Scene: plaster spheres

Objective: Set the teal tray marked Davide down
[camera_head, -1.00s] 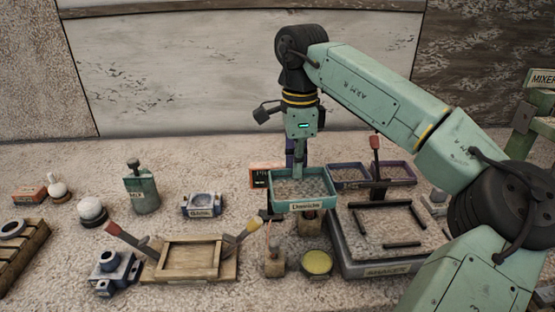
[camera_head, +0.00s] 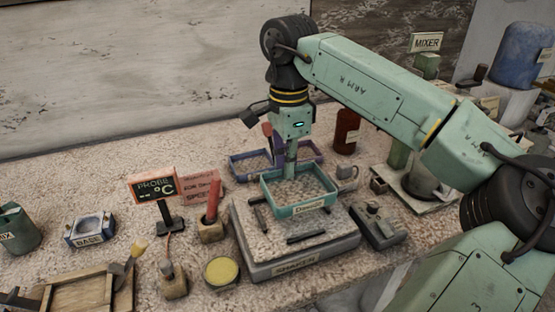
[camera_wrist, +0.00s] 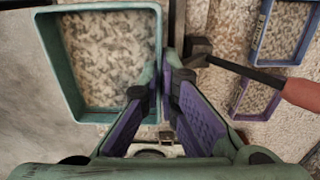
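My gripper (camera_head: 290,172) is shut on one wall of the teal tray (camera_head: 284,212). In the wrist view the purple-padded fingers (camera_wrist: 165,80) pinch the right wall of the tray (camera_wrist: 112,9), one finger on each side. The tray is about level, has a pale name label on its front and shows a speckled grey-white inside. In the head view it is over the grey flat platform (camera_head: 345,246), which has dark rods on its top. I cannot tell whether the tray touches the platform or hangs just above it.
A hammer with a red handle (camera_wrist: 300,92) shows beside the fingers. A dark control box (camera_head: 378,228) is right of the platform; a yellow-topped pot (camera_head: 221,272) and a probe display (camera_head: 155,187) are left.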

